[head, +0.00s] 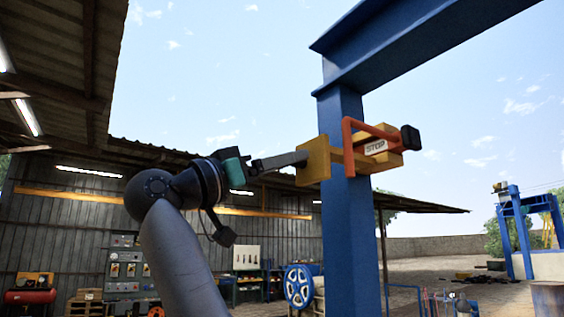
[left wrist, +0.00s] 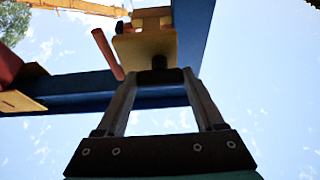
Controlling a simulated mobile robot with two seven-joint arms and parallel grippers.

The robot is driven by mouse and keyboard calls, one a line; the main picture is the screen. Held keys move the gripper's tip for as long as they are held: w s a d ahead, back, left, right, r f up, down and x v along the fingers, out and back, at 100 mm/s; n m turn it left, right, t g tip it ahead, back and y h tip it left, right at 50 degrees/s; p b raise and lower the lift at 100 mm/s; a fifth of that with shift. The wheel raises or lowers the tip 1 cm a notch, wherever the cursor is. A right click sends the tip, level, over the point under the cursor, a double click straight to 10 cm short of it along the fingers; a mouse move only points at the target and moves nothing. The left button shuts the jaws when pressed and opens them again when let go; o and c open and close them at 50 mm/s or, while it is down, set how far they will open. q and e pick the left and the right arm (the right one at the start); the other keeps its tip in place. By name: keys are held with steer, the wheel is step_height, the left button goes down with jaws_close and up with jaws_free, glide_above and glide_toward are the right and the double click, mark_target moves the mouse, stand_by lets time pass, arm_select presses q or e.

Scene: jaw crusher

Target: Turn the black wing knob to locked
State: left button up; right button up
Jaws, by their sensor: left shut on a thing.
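The black wing knob (left wrist: 159,63) sits on the face of a yellow plate (left wrist: 143,47) in the left wrist view. My left gripper (left wrist: 160,76) reaches up to it, with its two fingers closed in on the knob's dark wing. In the head view my left gripper (head: 304,158) meets the left side of the yellow plate (head: 315,160), and the knob is hidden there by the fingers. The wing's exact angle and any lock marking cannot be made out. My right gripper is not in view.
The plate is on a blue post (head: 343,115) under a blue beam (head: 400,50). An orange bar frame (head: 347,145) and a yellow box with a STOP label (head: 376,147) stand out to the right, ending in a black part (head: 410,138). A shed roof hangs at upper left.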

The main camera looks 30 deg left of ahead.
arm_select(q)
steer(key=shift+m, duration=0.3)
steer(key=shift+w+a+r+m+g+h+p, duration=0.15)
steer(key=shift+m+g+h+p, duration=0.95)
steer(key=shift+m, duration=2.55)
steer(key=shift+s+a+r+m+g+h+p, duration=0.1)
steer(key=shift+m+g+h+p, duration=0.35)
steer(key=shift+m+g, duration=2.2)
steer(key=shift+w+a+r+m+g+h+p, duration=0.2)
steer(key=shift+m+h+p, duration=0.6)
steer(key=shift+m, duration=3.9)
steer(key=shift+s+d+f, duration=0.1)
steer(key=shift+s+d, duration=0.05)
steer(key=o, duration=1.4)
